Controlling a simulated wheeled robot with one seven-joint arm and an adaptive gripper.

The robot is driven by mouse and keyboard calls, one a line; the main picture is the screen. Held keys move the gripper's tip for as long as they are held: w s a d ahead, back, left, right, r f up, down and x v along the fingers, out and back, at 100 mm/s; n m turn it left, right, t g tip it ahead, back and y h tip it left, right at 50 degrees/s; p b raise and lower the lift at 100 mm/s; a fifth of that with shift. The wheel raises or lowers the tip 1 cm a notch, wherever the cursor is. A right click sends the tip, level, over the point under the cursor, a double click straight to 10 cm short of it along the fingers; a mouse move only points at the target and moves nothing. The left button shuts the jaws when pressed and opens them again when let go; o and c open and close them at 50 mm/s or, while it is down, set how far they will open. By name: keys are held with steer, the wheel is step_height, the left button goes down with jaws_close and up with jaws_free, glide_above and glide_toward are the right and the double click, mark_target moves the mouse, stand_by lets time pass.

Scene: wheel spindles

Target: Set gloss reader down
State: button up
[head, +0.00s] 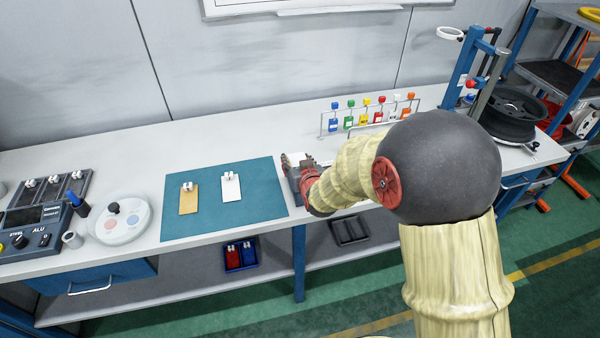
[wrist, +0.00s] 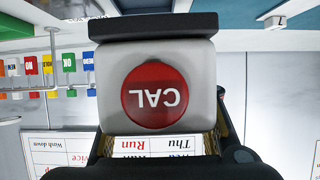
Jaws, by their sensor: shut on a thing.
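My gripper (head: 307,177) is just right of the teal mat (head: 262,203), over the white bench top. It is shut on a grey block with a dark base and a round red CAL button, which I take to be the gloss reader (wrist: 107,112). In the head view the reader (head: 292,170) is small and partly hidden by my gripper. I cannot tell whether its base touches the bench. In the wrist view it fills the middle, and dark finger parts show at the bottom.
A tan panel (head: 187,202) and a white panel (head: 230,189) lie on the mat. A white round dish (head: 140,222) and a control box (head: 32,243) stand left. A rack of coloured tags (head: 348,122) stands behind my arm. A wheel (head: 508,115) is far right.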

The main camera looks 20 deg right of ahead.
steer(key=f, duration=0.1)
steer(key=w+d+f, duration=0.1)
steer(key=w+f, duration=0.1)
steer(key=shift+w+d+f+b, duration=0.2)
steer(key=shift+d+b, duration=0.1)
steer(key=shift+b, duration=0.1)
steer(key=shift+f+b, duration=0.5)
steer(key=shift+f, duration=0.95)
steer(key=shift+f+b, duration=0.35)
steer(key=shift+b, duration=0.05)
steer(key=shift+f+b, duration=0.25)
steer(key=shift+b, duration=0.05)
steer(key=o, duration=1.6)
steer(key=shift+c, duration=0.2)
